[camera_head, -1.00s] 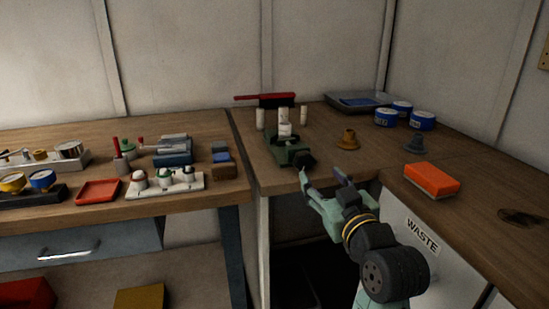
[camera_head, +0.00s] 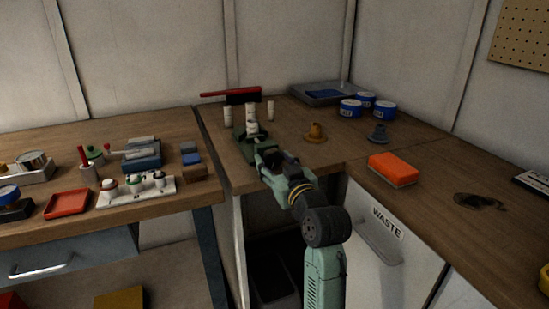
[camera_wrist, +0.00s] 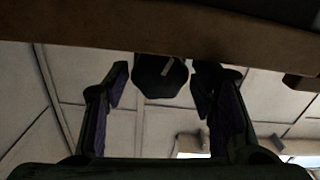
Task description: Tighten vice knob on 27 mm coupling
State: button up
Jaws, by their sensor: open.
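The green vice (camera_head: 239,131) stands near the front edge of the bench, with a pale cylindrical coupling (camera_head: 251,127) upright in it. My gripper (camera_head: 265,153) is at the vice's front end and hides its knob in the head view. In the wrist view, the black faceted knob (camera_wrist: 160,78) with a light mark lies between the tips of my open gripper (camera_wrist: 160,85). Narrow gaps show on both sides of the knob. I cannot tell how deep it sits between the fingers.
The brown bench edge (camera_wrist: 160,35) crosses the top of the wrist view. A brown flanged part (camera_head: 315,134) and an orange sponge (camera_head: 393,170) lie to the right. A valve block (camera_head: 135,190) is left.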

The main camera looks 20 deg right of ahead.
jog(key=shift+w, duration=0.35)
jog(key=shift+c, duration=0.3)
jog(key=c, duration=0.8)
